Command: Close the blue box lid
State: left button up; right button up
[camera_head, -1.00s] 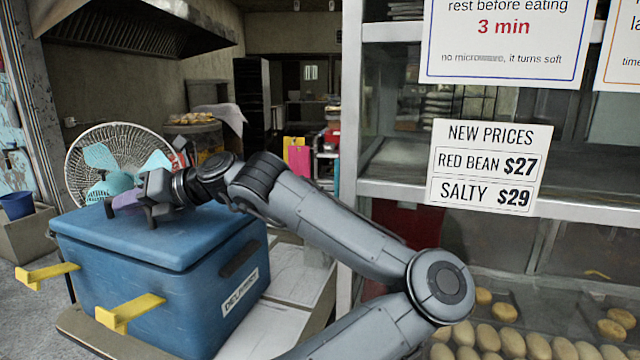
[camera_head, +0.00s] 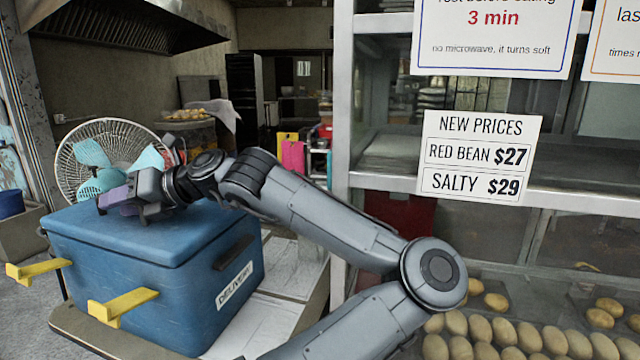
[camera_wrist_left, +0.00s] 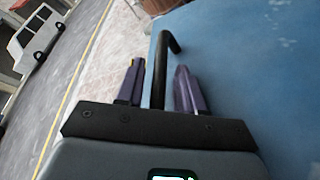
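The blue box (camera_head: 130,295) stands at the lower left in the head view, with a "DELIVERY" label on its side. Its blue lid (camera_head: 190,240) lies flat over the top, with no clear gap at the edges I see. My left gripper (camera_head: 110,202) is low over the lid's far left part. In the left wrist view the blue lid (camera_wrist_left: 255,65) fills the right side. There a black bent handle (camera_wrist_left: 159,75) runs between the purple fingers of my left gripper (camera_wrist_left: 160,88), with space on both sides. The fingers are open. My right gripper is not in view.
Two yellow brackets (camera_head: 122,305) stick out at the box's front. A fan (camera_head: 95,160) stands behind the box. A glass display case (camera_head: 345,150) with price signs and buns (camera_head: 500,330) is on the right. White boards (camera_head: 265,325) lie beside the box.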

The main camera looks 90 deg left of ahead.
pick_arm(q)
jog(key=shift+w+a+r+p, duration=0.1)
jog(key=shift+w+r+p, duration=0.2)
jog(key=shift+w, duration=0.2)
notch_tip(320, 180, up, 2)
jog(key=r+p, duration=0.1)
jog(key=p, duration=0.3)
send_over(180, 224)
jog(key=s, duration=0.1)
jog(key=shift+a+f, duration=0.2)
jog(key=shift+f, duration=0.05)
jog(key=shift+w, duration=0.45)
jog(key=shift+d+r, duration=0.1)
jog(key=shift+d, duration=0.05)
